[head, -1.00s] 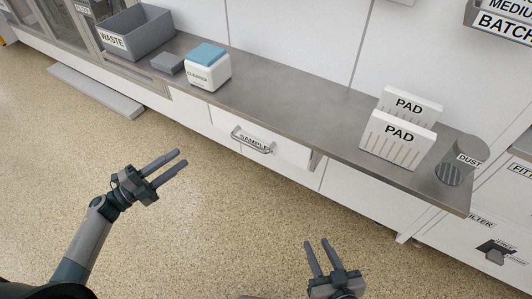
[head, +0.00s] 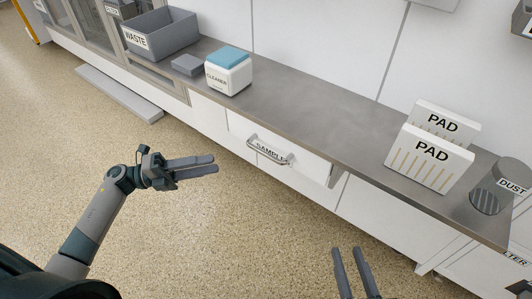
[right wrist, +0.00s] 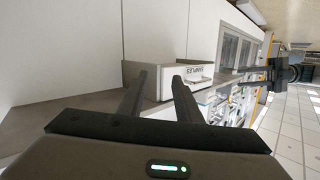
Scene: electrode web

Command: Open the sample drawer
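In the right wrist view the drawer (right wrist: 170,84) shows beyond the fingers. My left gripper (head: 214,164) is open and empty, left of the handle and apart from it. My right gripper (head: 346,249) is open and empty, below and right of the drawer; its fingers also show in the right wrist view (right wrist: 160,72).
On the counter (head: 310,110) stand a grey WASTE bin (head: 168,45), a small grey block (head: 187,65), a CLEANER box (head: 228,75), two PAD boxes (head: 425,160) and a DUST cup (head: 490,195). The floor before the drawer is clear.

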